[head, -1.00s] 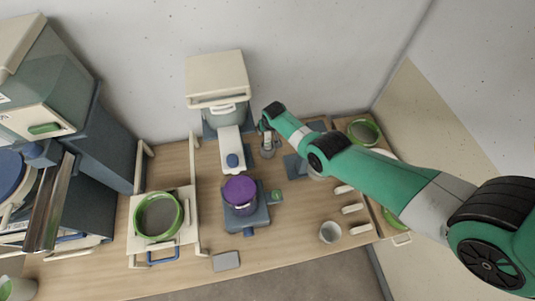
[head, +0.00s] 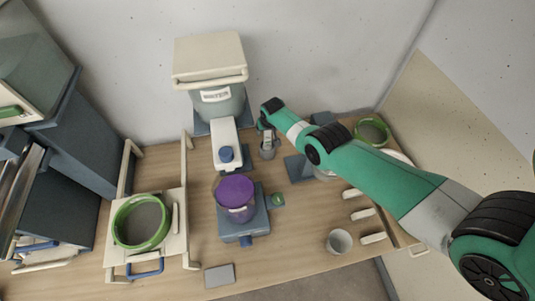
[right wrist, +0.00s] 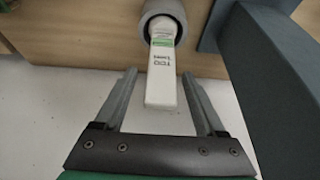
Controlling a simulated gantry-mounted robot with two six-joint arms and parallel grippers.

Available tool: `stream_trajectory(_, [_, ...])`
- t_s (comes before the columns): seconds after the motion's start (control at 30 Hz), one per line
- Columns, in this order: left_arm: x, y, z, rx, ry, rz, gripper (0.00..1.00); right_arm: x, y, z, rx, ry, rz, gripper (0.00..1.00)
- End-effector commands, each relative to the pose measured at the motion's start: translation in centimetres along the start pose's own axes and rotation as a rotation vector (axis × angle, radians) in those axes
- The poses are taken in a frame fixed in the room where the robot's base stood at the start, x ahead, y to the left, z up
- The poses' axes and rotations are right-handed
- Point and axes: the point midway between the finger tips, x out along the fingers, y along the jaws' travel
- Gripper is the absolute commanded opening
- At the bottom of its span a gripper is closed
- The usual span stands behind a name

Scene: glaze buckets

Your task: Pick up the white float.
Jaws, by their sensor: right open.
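A white, flat stick with a green label, which looks like the white float (right wrist: 162,72), stands in a grey round cup (right wrist: 165,15) in the right wrist view. In the head view it stands up out of the small grey cup (head: 268,153), at the back of the table. My right gripper (right wrist: 159,78) is open. Its two fingers lie on either side of the stick's upper end, with a visible gap on both sides. In the head view the right gripper (head: 266,128) is right over the cup and partly hides the stick. My left gripper is not in view.
A water dispenser (head: 212,90) stands left of the gripper. A purple bucket (head: 235,192) sits on a blue-grey scale (head: 246,229). A dark blue block (right wrist: 270,90) rises close to the right finger.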

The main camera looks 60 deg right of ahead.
Motion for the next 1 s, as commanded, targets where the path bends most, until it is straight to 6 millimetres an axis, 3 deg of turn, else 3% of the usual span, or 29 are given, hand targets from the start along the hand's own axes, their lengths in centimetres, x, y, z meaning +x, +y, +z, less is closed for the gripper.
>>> stream_trajectory(0.17, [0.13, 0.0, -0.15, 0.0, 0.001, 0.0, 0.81, -0.15, 0.0, -0.05, 0.0, 0.0, 0.0, 0.69])
stream_trajectory(0.53, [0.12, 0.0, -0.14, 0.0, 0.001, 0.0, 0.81, -0.12, -0.01, -0.03, -0.001, 0.0, 0.0, 0.02])
stream_trajectory(1.0, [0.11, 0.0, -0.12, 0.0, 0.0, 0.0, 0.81, -0.1, 0.0, -0.01, -0.001, 0.0, 0.0, 0.0])
